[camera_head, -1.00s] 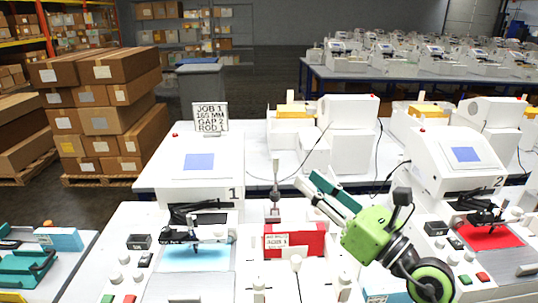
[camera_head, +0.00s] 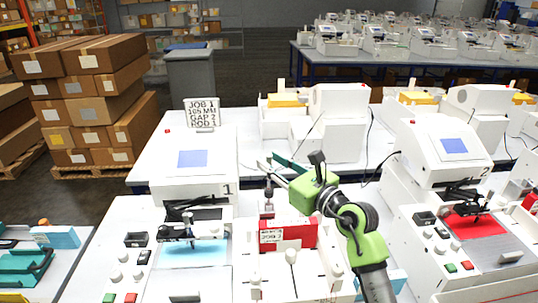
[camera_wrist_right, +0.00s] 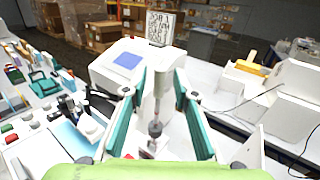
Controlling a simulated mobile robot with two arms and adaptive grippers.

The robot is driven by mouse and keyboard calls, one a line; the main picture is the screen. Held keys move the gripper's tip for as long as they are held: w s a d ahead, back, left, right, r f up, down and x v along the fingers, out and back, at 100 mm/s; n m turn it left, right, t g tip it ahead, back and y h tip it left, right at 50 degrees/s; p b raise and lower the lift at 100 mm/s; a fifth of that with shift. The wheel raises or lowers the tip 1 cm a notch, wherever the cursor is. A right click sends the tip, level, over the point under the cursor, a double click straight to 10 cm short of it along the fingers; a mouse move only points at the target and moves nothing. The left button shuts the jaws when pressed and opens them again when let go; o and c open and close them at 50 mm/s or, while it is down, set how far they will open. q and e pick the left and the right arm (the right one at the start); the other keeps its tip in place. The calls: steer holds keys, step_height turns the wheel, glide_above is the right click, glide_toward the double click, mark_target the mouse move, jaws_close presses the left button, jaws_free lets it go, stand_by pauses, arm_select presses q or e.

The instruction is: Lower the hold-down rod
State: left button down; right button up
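A thin vertical metal rod with a dark lower collar (camera_head: 268,190) stands behind the red block with a white label (camera_head: 288,235), to the right of plotter 1 (camera_head: 195,170); I take it for the hold-down rod. My right gripper (camera_head: 274,163) is at the height of the rod's upper end, coming in from the right. In the right wrist view its two teal fingers (camera_wrist_right: 166,88) are apart, and the rod (camera_wrist_right: 157,108) shows between them. I see no contact between the fingers and the rod. My left gripper is not in view.
A job sign (camera_head: 202,113) stands at the back of the white table. White levers and knobs (camera_head: 291,257) stand in front of the red block. Plotter 2 (camera_head: 440,155) is at the right. A blue sheet (camera_head: 195,252) lies on plotter 1's bed.

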steer(key=shift+x, duration=0.75)
jaws_close()
steer(key=shift+s+f+b, duration=0.25)
steer(key=shift+b, duration=0.25)
steer(key=s+f+n+t+y+b, duration=0.3)
steer(key=s+n+y+b, duration=0.2)
steer(key=b, duration=1.6)
steer(key=s, duration=0.3)
steer(key=shift+s, duration=0.15)
